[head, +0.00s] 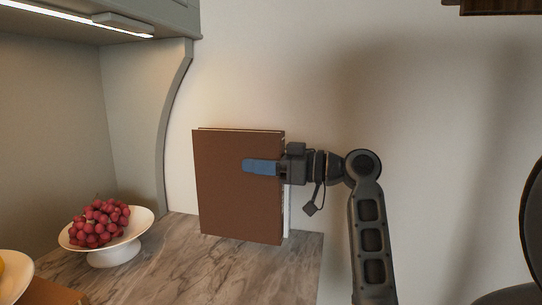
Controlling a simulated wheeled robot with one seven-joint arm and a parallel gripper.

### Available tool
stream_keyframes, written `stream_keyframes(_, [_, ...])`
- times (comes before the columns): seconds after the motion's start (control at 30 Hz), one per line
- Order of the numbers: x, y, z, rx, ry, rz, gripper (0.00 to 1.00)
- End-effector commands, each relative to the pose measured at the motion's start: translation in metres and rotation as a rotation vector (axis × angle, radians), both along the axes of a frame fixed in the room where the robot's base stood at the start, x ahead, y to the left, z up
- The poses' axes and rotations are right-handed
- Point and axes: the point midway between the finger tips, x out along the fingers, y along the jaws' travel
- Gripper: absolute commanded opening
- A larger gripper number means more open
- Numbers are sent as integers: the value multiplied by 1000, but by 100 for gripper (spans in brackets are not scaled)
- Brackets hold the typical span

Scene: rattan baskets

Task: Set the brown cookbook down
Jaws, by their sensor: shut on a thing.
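The brown cookbook (239,205) is upright in the head view, over the back right part of the marble counter (215,270). Its front cover faces me. My gripper (262,167) is shut on the cookbook from the right side, near the upper part of its right edge. One blue finger lies across the front cover; the other finger is hidden behind the book. The book's lower edge appears at or very near the counter top; I cannot tell whether it touches.
A white footed bowl of red grapes (98,222) stands to the left of the book. Another white bowl (14,272) and a brown item (52,292) are at the lower left. The wall is close behind. Bare marble lies in front of the book.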

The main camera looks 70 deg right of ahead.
Motion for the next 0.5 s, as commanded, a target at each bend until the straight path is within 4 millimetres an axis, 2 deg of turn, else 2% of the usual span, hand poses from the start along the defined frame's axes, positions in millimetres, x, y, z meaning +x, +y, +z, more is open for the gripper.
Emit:
stream_keyframes(0.3, [0, 0, -32, 2, -4, 0, 0])
stream_keyframes(0.5, [0, 0, -37, -2, -6, -1, 0])
